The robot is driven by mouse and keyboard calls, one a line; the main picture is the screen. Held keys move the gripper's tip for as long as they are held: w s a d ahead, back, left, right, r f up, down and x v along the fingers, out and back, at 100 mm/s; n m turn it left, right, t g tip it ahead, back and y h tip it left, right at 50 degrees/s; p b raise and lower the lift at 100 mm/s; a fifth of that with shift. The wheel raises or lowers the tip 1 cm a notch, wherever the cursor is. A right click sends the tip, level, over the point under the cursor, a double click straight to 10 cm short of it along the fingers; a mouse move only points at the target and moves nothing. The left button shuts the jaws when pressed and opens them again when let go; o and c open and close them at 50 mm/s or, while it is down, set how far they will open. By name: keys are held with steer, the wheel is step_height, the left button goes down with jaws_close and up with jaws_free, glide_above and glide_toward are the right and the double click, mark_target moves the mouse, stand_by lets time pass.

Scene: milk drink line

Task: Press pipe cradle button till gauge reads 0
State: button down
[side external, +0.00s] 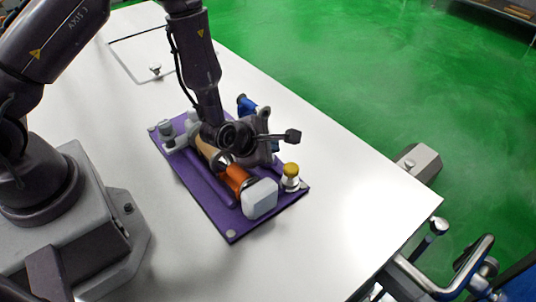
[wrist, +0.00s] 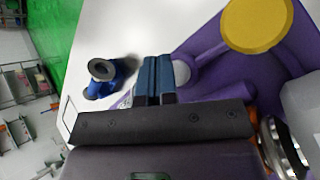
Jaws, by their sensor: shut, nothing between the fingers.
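The purple cradle board (side external: 190,187) lies on the white table. A yellow-topped button (side external: 291,171) on a pale round base stands near its right corner. In the wrist view the yellow cap (wrist: 257,22) is large at the upper right. My gripper (wrist: 154,60) is shut and empty, its blue fingers pressed together to the left of the cap and apart from it in the picture. In the side view my wrist hangs over the board and hides part of it. An orange pipe section (side external: 236,180) lies on the board. I cannot make out a gauge face or reading.
A white block (side external: 260,198) sits beside the button at the pipe's end. A blue fitting (side external: 245,104) stands behind my wrist, also in the wrist view (wrist: 100,84). A silver ringed part (wrist: 283,147) is close to my gripper's right. The table's front right is bare.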

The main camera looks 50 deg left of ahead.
steer(key=shift+s+f, duration=0.25)
steer(key=shift+f, duration=0.65)
stand_by(0.8)
steer(key=shift+s+a+r, duration=0.1)
steer(key=shift+s+r, duration=0.35)
steer(key=shift+r, duration=0.25)
steer(key=shift+w+r, duration=0.2)
steer(key=shift+r, duration=2.45)
